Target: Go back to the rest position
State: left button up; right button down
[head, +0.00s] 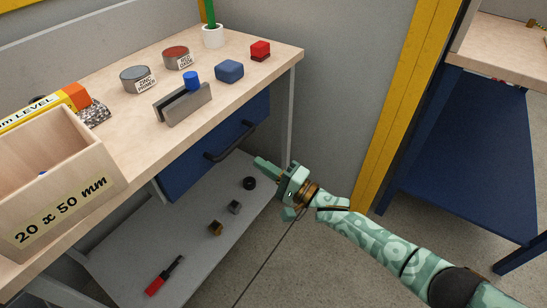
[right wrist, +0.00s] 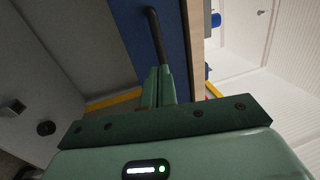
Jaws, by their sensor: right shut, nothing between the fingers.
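My right gripper (head: 262,164) is in the head view right of the workbench, near the bench's front leg and the blue drawer (head: 215,145). Its fingers are shut with nothing between them. In the right wrist view the shut fingers (right wrist: 157,85) point toward the blue drawer front and its dark handle (right wrist: 155,38). The gripper appears apart from the handle in the head view. My right arm reaches in from the lower right. My left gripper is not in view.
The workbench (head: 130,150) holds a wooden box (head: 110,185), two tins, a grey holder (head: 185,108), a blue block (head: 229,71) and a red block (head: 260,50). The lower shelf (head: 190,255) carries small parts and a red-handled tool (head: 157,283). A yellow post (head: 395,100) stands behind my arm.

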jog(key=p+v, duration=0.1)
jog(key=v, duration=0.7)
jog(key=shift+p, duration=0.35)
jog(key=shift+s+f, duration=0.1)
